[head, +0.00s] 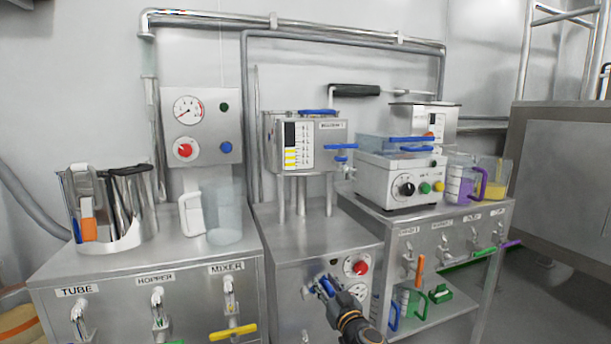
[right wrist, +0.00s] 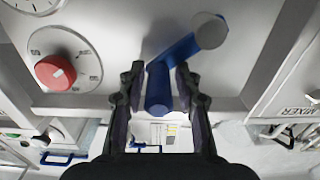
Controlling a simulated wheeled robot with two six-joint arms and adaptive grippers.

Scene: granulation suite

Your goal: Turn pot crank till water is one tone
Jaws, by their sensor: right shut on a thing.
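A blue crank handle (right wrist: 172,66) with a pale round end sits on the front of the middle steel cabinet. My right gripper (right wrist: 157,80) is shut on its lower part, with a finger on each side. In the head view my right gripper (head: 328,288) reaches up from the bottom to the blue handle, beside a red knob. A clear pale-blue cylinder (head: 222,212) stands on the left cabinet; I cannot tell its contents' tone. A steel box (head: 312,140) on legs stands above the middle cabinet. I cannot tell which vessel is the pot. My left gripper is not in view.
The red knob (head: 360,268) is close to the right of the handle; it shows in the right wrist view (right wrist: 55,72). A steel holder (head: 110,235) with tools stands at left. A white device (head: 402,180) and a purple-handled jug (head: 460,180) stand at right.

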